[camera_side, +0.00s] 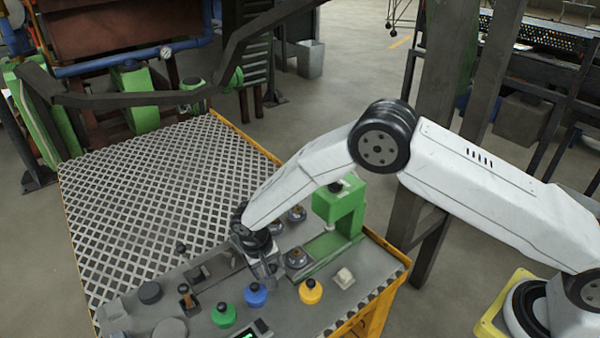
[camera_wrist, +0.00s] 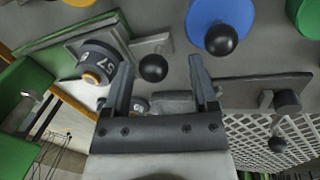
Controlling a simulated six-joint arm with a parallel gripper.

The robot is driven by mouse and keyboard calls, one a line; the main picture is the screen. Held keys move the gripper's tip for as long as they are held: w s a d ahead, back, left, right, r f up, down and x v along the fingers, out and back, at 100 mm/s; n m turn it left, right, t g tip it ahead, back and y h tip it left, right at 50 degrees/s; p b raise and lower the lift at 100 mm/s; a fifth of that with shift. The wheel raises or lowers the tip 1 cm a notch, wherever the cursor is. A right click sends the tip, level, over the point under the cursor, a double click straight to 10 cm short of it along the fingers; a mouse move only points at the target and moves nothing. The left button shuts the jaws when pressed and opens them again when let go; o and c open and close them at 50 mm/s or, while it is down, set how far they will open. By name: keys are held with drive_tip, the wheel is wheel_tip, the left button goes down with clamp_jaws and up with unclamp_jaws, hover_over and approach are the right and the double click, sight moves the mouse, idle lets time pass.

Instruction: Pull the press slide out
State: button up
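The press is a green C-shaped frame (camera_side: 342,208) at the right of the panel; its edge also shows in the wrist view (camera_wrist: 25,85). The press slide appears to be the grey plate (camera_wrist: 68,50) on a green-edged guide, carrying a dark marked cylinder (camera_wrist: 98,62); the cylinder also shows in the side view (camera_side: 297,259). A black ball knob (camera_wrist: 153,67) stands beside the slide's grey bar, apparently its handle. My gripper (camera_wrist: 161,64) is open, with the knob between its fingertips, nearer the left finger. In the side view my gripper (camera_side: 266,272) is low over the panel; contact is unclear.
Green (camera_side: 223,315), blue (camera_side: 256,295) and yellow (camera_side: 311,291) knobs stand close in front of my gripper. A brown-handled lever (camera_side: 187,295) and other small fixtures lie to the left. A broad grated table (camera_side: 150,200) extends behind, mostly clear.

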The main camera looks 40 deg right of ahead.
wheel_tip(320, 180, up, 8)
drive_tip(key=a, duration=0.1)
drive_tip(key=shift+a+f, duration=0.15)
drive_tip(key=shift+a, duration=0.05)
idle(0.5)
drive_tip(key=shift+w, duration=0.1)
drive_tip(key=s+d+r+n+t+y, duration=0.1)
drive_tip(key=s+d+r, duration=0.3)
drive_tip(key=d+r, duration=0.15)
drive_tip(key=s+d+r+y, duration=0.1)
drive_tip(key=s+d+r, duration=0.25)
drive_tip(key=d, duration=0.35)
drive_tip(key=s+d+r+t, duration=0.1)
drive_tip(key=s+d, duration=0.3)
drive_tip(key=s, duration=0.2)
drive_tip(key=s+d+r+n+t, duration=0.1)
drive_tip(key=s+d, duration=0.3)
drive_tip(key=s, duration=0.2)
drive_tip(key=shift+s+d+r, duration=0.15)
drive_tip(key=shift+s+r, duration=0.15)
drive_tip(key=shift+s, duration=0.05)
idle(0.6)
